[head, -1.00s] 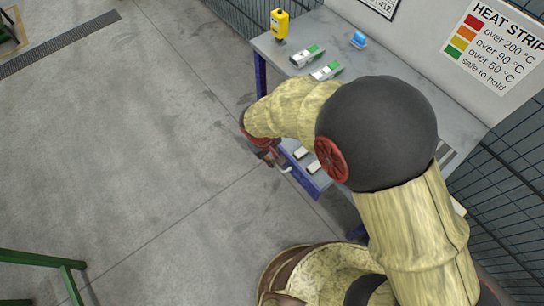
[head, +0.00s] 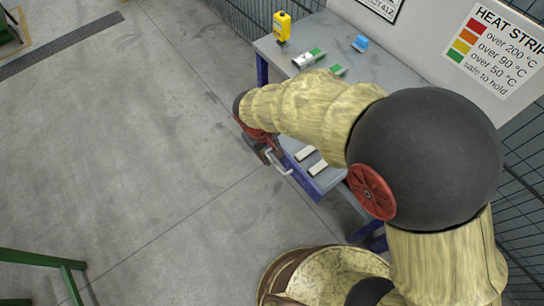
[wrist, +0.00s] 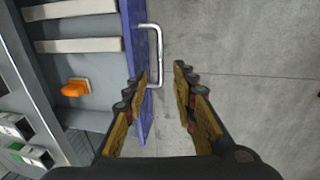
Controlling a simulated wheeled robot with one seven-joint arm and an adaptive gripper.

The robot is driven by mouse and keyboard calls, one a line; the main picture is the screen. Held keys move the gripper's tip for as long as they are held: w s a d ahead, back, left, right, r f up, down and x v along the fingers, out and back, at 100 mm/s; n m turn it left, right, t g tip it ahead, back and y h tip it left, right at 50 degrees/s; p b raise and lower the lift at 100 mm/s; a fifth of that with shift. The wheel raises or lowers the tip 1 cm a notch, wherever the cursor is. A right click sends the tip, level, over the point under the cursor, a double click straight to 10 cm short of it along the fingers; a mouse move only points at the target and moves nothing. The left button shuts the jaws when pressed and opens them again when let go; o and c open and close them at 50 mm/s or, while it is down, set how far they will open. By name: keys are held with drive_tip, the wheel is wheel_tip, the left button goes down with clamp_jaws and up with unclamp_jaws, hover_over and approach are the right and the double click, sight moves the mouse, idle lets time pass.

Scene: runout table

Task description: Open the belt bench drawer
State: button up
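The belt bench drawer (head: 325,178) stands partly out from under the bench top, with two pale bars lying inside it. In the wrist view its blue front (wrist: 131,35) runs upright in the picture, with a silver bar handle (wrist: 159,45) on its outer side; the handle also shows in the head view (head: 279,164). My gripper (wrist: 162,78) is open at the drawer front. In the wrist view the handle's lower end appears between the fingertips, close to the left one. I cannot tell whether a finger touches it. My arm hides part of the bench and drawer.
The grey bench top (head: 330,32) carries a yellow device (head: 282,27), a blue item (head: 360,43) and green-and-white pieces (head: 308,58). An orange item (wrist: 75,88) shows in the wrist view. A green frame (head: 45,260) stands lower left. The floor left of the bench is clear.

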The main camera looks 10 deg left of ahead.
drive_tip(key=r, duration=0.5)
drive_tip(key=shift+s+a, duration=0.25)
drive_tip(key=shift+s, duration=0.1)
drive_tip(key=shift+f, duration=0.1)
drive_tip(key=s+d+r+m+t, duration=0.1)
drive_tip(key=s+d+r+m, duration=0.2)
drive_tip(key=d+r, duration=0.4)
drive_tip(key=s+d+r+m+t+y, duration=0.1)
drive_tip(key=s+d+r+m, duration=0.2)
drive_tip(key=d+r, duration=0.4)
drive_tip(key=s+d+r+m+t, duration=0.1)
drive_tip(key=s+d+r+m, duration=0.2)
drive_tip(key=d, duration=1.4)
wheel_tip(320, 180, up, 4)
drive_tip(key=shift+s+d+r+m+t, duration=0.15)
drive_tip(key=shift+r+m+t, duration=0.2)
drive_tip(key=shift+m, duration=0.45)
